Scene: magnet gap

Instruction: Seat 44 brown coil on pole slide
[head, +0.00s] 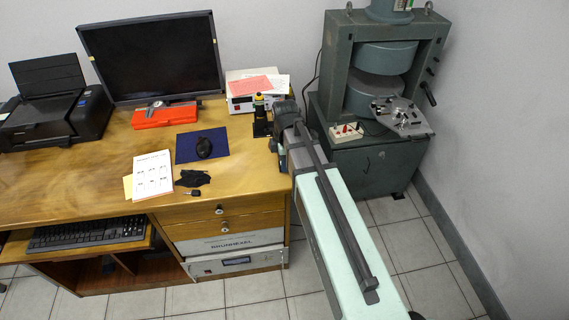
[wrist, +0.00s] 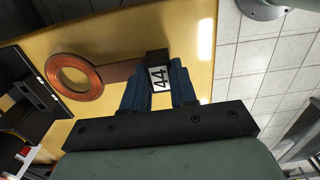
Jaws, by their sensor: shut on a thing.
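The 44 coil shows in the wrist view as a flat copper-brown ring (wrist: 74,76) on a brown strip, ending in a black block (wrist: 157,57) with a white "44" label. My gripper (wrist: 158,75) is shut on that block between its two blue fingers. The ring sticks out to the left, with the wooden desk behind it. In the head view my gripper is at the desk's right edge, its fingers hard to make out. The green magnet (head: 383,75) stands to the right, with a gap between two round poles. I cannot make out the pole slide clearly.
A metal plate with small fittings (head: 403,117) and a white box (head: 346,132) sit before the magnet's poles. Tiled floor is free between desk and magnet.

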